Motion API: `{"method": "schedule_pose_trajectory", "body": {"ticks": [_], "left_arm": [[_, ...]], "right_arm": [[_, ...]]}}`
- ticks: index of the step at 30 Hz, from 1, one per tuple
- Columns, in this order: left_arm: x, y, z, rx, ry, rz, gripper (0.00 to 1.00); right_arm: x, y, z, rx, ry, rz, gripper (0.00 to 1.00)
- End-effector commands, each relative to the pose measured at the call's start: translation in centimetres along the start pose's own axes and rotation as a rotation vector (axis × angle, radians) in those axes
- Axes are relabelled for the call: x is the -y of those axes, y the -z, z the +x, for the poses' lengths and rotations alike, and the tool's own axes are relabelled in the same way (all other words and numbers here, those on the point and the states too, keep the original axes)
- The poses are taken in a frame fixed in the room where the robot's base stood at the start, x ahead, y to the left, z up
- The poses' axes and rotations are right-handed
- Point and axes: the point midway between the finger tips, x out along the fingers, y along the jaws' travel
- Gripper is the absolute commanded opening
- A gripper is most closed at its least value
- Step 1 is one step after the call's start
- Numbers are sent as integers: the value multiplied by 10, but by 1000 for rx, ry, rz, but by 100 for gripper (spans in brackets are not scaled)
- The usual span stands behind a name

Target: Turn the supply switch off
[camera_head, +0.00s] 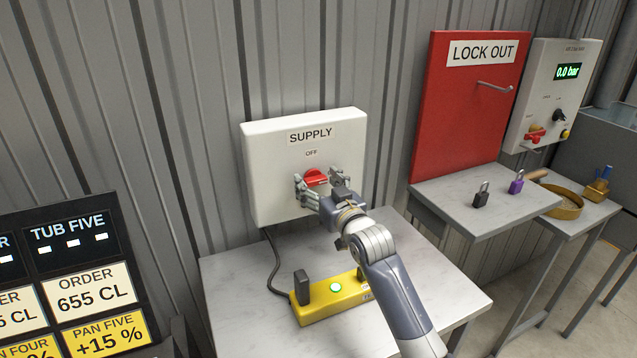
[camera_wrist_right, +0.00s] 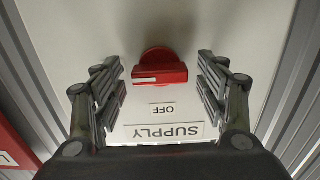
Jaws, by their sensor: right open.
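The supply switch is a red rotary knob (camera_head: 316,178) on a white box (camera_head: 262,150) labelled SUPPLY, with OFF printed above the knob. In the right wrist view the red knob (camera_wrist_right: 160,72) lies between the spread fingers, its bar and white line running across the picture, roughly level. My right gripper (camera_head: 322,190) is open in front of the knob; the wrist view shows its fingers (camera_wrist_right: 163,85) on either side, with gaps to the knob. In the head view the fingers partly hide the knob. My left gripper is not in view.
A table (camera_head: 235,290) below the box carries a yellow control box (camera_head: 320,310) with a lit green button. To the right are a red LOCK OUT board (camera_head: 460,110), a black padlock (camera_head: 481,198), a purple padlock (camera_head: 516,186) and a gauge panel (camera_head: 550,75).

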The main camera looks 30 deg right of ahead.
Motion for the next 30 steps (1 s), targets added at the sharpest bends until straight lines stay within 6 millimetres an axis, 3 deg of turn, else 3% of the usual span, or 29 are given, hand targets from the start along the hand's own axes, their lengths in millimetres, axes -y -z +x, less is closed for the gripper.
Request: {"method": "schedule_pose_trajectory", "body": {"ticks": [4,10,20,30], "left_arm": [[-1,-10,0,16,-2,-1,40],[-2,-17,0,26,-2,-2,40],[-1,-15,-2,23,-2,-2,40],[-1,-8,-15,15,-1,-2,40]], "right_arm": [[0,0,0,0,0,0,67],[0,0,0,0,0,0,22],[0,0,0,1,0,-22,22],[0,1,0,3,0,-213,22]]}}
